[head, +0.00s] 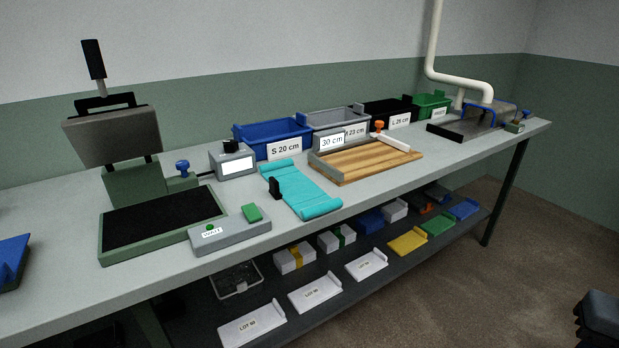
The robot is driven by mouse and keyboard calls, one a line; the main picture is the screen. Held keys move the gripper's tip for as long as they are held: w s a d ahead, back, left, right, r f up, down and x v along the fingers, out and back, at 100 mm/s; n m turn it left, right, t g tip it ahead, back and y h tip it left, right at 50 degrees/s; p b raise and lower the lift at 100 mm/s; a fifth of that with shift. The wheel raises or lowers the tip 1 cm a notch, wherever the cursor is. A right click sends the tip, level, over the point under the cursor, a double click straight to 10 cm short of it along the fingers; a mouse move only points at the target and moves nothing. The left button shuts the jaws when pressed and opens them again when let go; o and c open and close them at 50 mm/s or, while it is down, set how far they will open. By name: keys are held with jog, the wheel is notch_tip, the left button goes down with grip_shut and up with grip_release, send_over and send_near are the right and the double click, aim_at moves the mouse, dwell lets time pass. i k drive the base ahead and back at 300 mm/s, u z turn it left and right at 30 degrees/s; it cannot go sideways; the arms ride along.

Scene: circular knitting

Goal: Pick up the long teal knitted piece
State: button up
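The long teal knitted piece (303,187) lies flat on the grey workbench, near the middle of its length. It runs from the back edge area towards the front edge, and both its ends look curled or rolled. A small black upright block (275,187) stands at its left side; I cannot tell whether they touch. No gripper fingers of mine show in the head view. A dark blocky shape (598,318) is cut off at the lower right edge, and I cannot tell what it is.
Left of the teal piece are a green press (120,168), a grey button box (229,234) and a small display unit (236,162). Behind it stands a blue bin (254,130) labelled S 20 cm. A wooden measuring board (372,159) lies to its right. The bench's front right is clear.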

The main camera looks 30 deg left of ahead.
aim_at(295, 188)
jog(key=i, duration=1.85)
jog(key=u, duration=2.35)
